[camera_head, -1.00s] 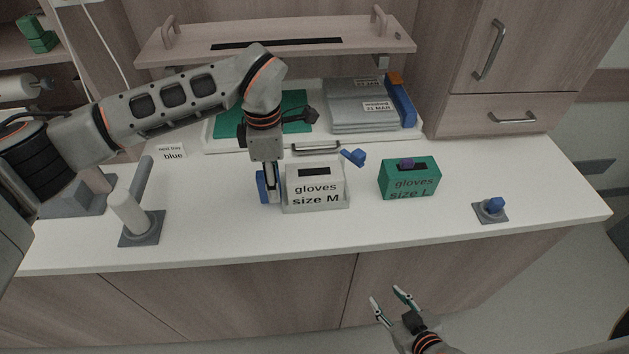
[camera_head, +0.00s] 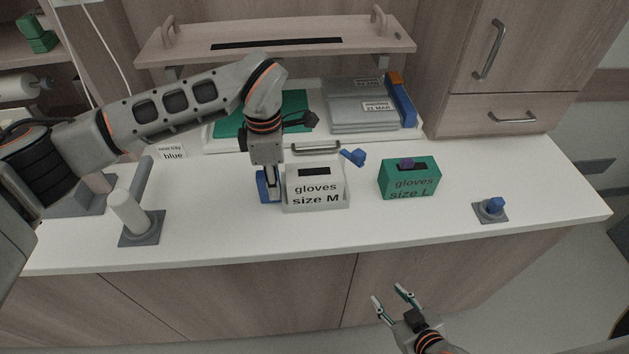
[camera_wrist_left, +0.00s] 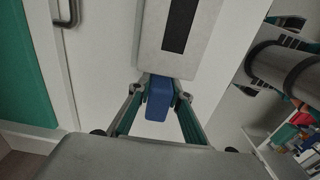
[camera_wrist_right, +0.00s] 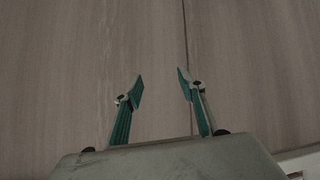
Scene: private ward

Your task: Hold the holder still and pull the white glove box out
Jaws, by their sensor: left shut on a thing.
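The white glove box (camera_head: 316,188), marked "gloves size M", sits upright in a pale holder (camera_head: 318,207) on the white counter. A blue tab (camera_head: 263,188) stands at the holder's left side. My left gripper (camera_head: 271,196) points down there and is shut on the blue tab, which also shows between its fingers in the left wrist view (camera_wrist_left: 159,100). The white box with its dark slot lies just beyond the fingers in that view (camera_wrist_left: 178,38). My right gripper (camera_head: 391,301) is open and empty in front of the cabinet, below the counter; the right wrist view shows its fingers apart (camera_wrist_right: 158,90).
A green box (camera_head: 410,180) marked "gloves size L" stands to the right. A small blue-knobbed base (camera_head: 490,211) is farther right. A white roll on a stand (camera_head: 128,212) is at left. A tray with grey packs (camera_head: 360,112) lies behind, under a shelf (camera_head: 275,38).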

